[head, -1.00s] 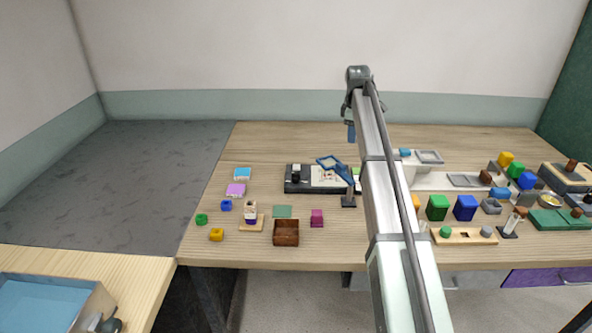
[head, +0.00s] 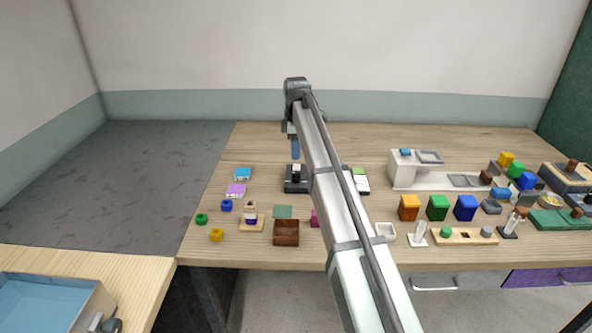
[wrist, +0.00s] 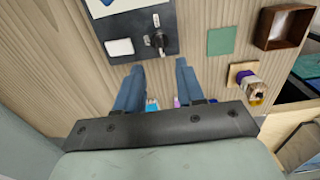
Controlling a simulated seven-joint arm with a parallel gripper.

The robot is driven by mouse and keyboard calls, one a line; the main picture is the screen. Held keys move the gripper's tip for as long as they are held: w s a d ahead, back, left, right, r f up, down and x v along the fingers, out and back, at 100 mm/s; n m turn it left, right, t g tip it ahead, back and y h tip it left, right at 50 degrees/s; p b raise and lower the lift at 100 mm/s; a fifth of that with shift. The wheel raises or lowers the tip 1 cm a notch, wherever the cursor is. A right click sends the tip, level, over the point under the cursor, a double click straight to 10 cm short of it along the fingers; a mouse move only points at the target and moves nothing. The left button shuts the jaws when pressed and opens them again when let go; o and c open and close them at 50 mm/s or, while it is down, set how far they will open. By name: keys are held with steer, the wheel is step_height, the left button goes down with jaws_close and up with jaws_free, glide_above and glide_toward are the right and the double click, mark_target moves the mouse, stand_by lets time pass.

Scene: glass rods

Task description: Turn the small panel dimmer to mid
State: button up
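A dark panel (wrist: 163,15) lies on the table below my gripper. It carries a grey knob with a dark handle (wrist: 157,40), a white block (wrist: 118,47) and a white plate (wrist: 115,6) cut off by the frame's top edge. In the head view the panel (head: 290,187) shows only its left end; my arm hides the rest. My gripper (wrist: 159,64) is open and empty, its blue fingers apart. The knob appears just beyond the gap between the fingertips. In the head view my gripper (head: 295,149) hangs above the panel's left end, apart from it.
A green mat (wrist: 221,40), a brown box (wrist: 266,22) and a vial stand (wrist: 236,70) lie nearby. Orange (head: 409,207), green (head: 437,207) and blue (head: 465,207) bins stand to the right. The table behind the panel is clear.

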mark_target(296, 173)
step_height(296, 173, down, 8)
steer(key=shift+f, duration=0.2)
steer(key=shift+c, duration=0.3)
jaws_close()
stand_by(0.3)
